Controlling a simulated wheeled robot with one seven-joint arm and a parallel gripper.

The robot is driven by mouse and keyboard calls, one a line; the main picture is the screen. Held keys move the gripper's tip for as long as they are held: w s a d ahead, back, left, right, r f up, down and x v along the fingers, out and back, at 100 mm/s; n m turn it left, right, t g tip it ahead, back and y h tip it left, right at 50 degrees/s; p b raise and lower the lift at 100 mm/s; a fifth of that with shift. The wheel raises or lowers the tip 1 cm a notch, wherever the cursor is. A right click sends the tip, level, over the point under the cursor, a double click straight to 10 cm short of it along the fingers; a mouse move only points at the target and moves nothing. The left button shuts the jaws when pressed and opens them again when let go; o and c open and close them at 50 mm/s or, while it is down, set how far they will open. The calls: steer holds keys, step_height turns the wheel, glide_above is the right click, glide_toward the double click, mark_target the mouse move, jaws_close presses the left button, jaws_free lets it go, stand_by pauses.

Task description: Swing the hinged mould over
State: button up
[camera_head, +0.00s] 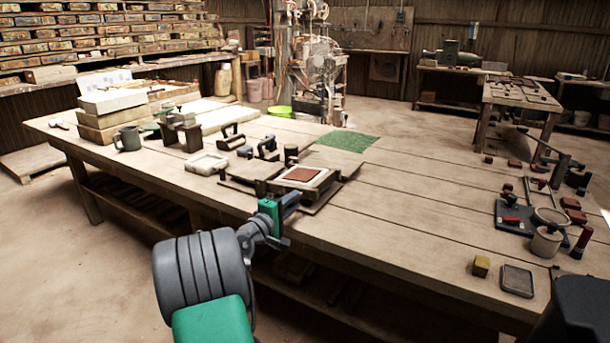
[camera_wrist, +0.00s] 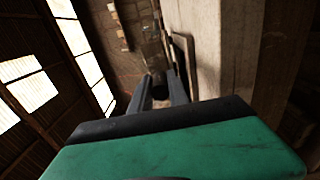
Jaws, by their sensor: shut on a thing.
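The tile mould (camera_head: 318,178) lies on the workbench, with a pale frame around a reddish-brown tile (camera_head: 302,174). Dark flat plates lie around it, and a dark upright knob (camera_head: 291,153) stands behind it. My gripper (camera_head: 291,199) is at the bench's front edge, just in front of the mould. In the wrist view my gripper (camera_wrist: 161,92) is shut on a dark rounded handle (camera_wrist: 159,78) between its fingers. Whether the handle joins the mould is hidden in the head view.
Hand tools (camera_head: 232,137) and a white tray (camera_head: 206,163) stand left of the mould, and a green mat (camera_head: 347,140) lies behind it. A dark plate with tools (camera_head: 515,219) is at the right. Bare bench (camera_head: 420,200) lies between.

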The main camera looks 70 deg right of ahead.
steer(key=r, duration=0.2)
steer(key=r+p, duration=0.1)
steer(key=r, duration=0.1)
steer(key=shift+w, duration=0.25)
steer(key=w+r+p, duration=0.5)
steer(key=r+p, duration=0.1)
steer(key=r, duration=0.2)
steer(key=w+d+r+p, duration=0.1)
steer(key=w+p, duration=0.1)
steer(key=w, duration=0.3)
steer(key=w+d+p, duration=0.1)
steer(key=w+p, duration=0.1)
steer(key=w, duration=0.2)
steer(key=w+d+r+p, duration=0.1)
steer(key=w, duration=0.4)
steer(key=shift+w+d+r+p, duration=0.1)
steer(key=shift+w+r+p, duration=0.2)
steer(key=shift+r+p, duration=0.1)
steer(key=shift+o, duration=0.3)
steer(key=w+f, duration=0.1)
steer(key=w, duration=0.2)
steer(key=w+f, duration=0.1)
steer(key=shift+w+d+f, duration=0.15)
steer(key=shift+d+f, duration=0.2)
steer(key=o, duration=0.7)
steer(key=shift+w, duration=0.1)
steer(key=shift+c, duration=0.2)
steer(key=shift+o, duration=0.2)
steer(key=shift+a, duration=0.1)
steer(key=shift+f, duration=0.15)
